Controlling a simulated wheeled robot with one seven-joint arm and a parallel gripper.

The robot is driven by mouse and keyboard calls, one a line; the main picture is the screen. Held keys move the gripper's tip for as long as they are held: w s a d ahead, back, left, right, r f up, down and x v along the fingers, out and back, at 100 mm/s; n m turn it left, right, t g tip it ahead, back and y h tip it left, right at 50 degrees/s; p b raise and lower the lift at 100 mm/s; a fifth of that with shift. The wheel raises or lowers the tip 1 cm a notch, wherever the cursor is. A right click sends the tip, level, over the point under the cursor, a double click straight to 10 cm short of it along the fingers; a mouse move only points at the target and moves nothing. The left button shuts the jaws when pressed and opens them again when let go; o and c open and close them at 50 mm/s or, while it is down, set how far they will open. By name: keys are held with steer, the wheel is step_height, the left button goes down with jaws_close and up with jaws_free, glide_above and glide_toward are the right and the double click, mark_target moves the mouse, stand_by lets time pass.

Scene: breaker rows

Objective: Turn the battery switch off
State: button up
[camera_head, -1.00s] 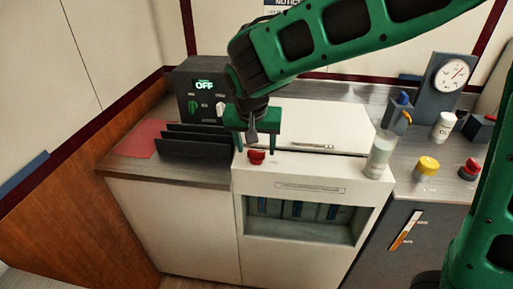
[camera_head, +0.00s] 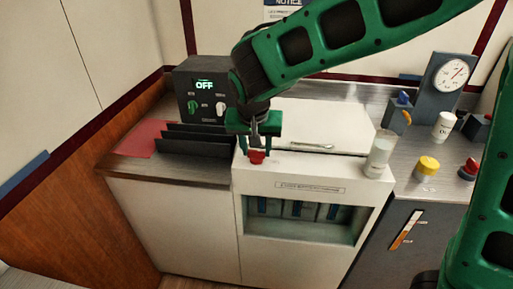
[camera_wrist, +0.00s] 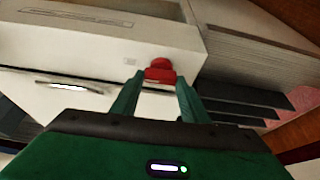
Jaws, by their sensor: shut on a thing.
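A red switch knob (camera_head: 257,157) stands on the front top edge of the white cabinet (camera_head: 245,185), which has a small label on its front. My gripper (camera_head: 256,149) is over the knob, with its green fingers on either side of it. The wrist view shows the red knob (camera_wrist: 160,71) at the fingertips of my gripper (camera_wrist: 157,84). My gripper is shut on it. The knob's lower part and exact turn angle are hard to make out.
A dark box (camera_head: 203,80) reading OFF, with a green knob and a white knob, stands behind left. Dark upright dividers (camera_head: 190,147) are left of the gripper. A clear bottle (camera_head: 379,155), a yellow button (camera_head: 427,166) and another red knob (camera_head: 468,169) are right.

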steer(key=shift+n, duration=0.3)
steer(key=n, duration=0.1)
steer(key=n+y, duration=0.1)
steer(key=n, duration=0.1)
steer(key=shift+d+n+y, duration=0.25)
steer(key=shift+n+y, duration=0.15)
steer(key=n, duration=0.2)
steer(key=n+y, duration=0.1)
steer(key=n, duration=0.1)
steer(key=shift+w+d+g+y, duration=0.1)
steer(key=shift+d+g+y, duration=0.05)
steer(key=shift+g+y, duration=0.2)
steer(key=n+g+y, duration=0.1)
steer(key=n, duration=0.4)
steer(key=shift+w+d, duration=0.1)
steer(key=shift+w, duration=0.05)
steer(key=shift+w+n+g+y, duration=0.15)
steer(key=shift+n+g, duration=0.3)
steer(key=shift+n, duration=0.55)
steer(key=shift+s+n+g+y, duration=0.1)
steer(key=shift+n+g, duration=0.3)
steer(key=shift+n, duration=0.6)
steer(key=shift+w+d, duration=0.1)
steer(key=o, duration=1.1)
steer(key=shift+c, duration=0.2)
